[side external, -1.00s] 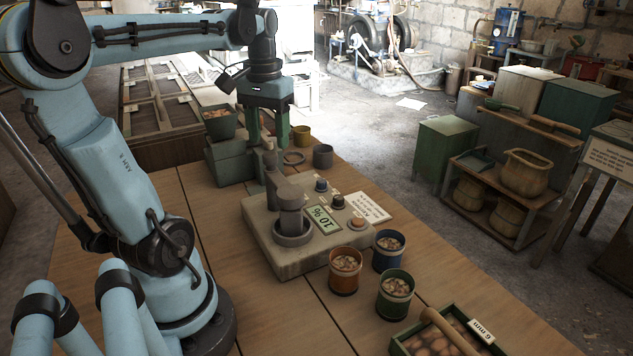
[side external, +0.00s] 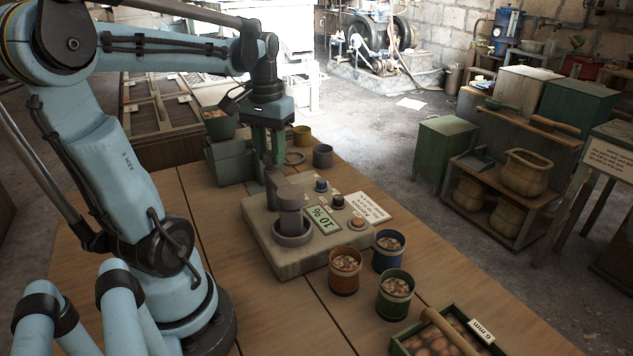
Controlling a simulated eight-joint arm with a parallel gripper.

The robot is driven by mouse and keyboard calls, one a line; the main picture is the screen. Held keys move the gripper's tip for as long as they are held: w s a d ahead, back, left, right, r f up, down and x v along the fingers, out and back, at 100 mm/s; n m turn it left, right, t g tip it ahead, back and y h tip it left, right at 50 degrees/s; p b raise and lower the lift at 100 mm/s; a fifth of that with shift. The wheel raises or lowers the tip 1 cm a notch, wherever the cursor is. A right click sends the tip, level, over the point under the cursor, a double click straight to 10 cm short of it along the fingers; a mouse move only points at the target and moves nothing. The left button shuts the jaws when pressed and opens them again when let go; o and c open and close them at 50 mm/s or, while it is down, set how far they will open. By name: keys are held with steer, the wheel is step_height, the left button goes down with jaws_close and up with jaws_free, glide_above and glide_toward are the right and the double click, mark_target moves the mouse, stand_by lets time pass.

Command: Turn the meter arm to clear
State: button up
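The meter (side external: 305,260) is a grey-beige box on the wooden table, with a green display reading "10 %". Its grey meter arm (side external: 288,192) sits on a post above a round cup (side external: 293,237) on the box top and points to the back left. My gripper (side external: 271,150) hangs downward at the far end of the meter arm. Its green fingers look apart, with the arm's raised end at or between their tips. Whether they touch it cannot be told from this angle.
Orange (side external: 345,272), blue (side external: 388,252) and green (side external: 395,297) cups of pieces stand right of the meter. A tray (side external: 445,335) lies at the front right. Behind are a green block (side external: 232,163), a ring (side external: 294,157) and small pots (side external: 323,156).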

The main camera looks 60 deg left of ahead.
jaws_close()
steer(key=shift+m, duration=0.3)
steer(key=m, duration=0.3)
steer(key=shift+m, duration=0.4)
steer(key=m, duration=1.3)
steer(key=shift+m, duration=0.4)
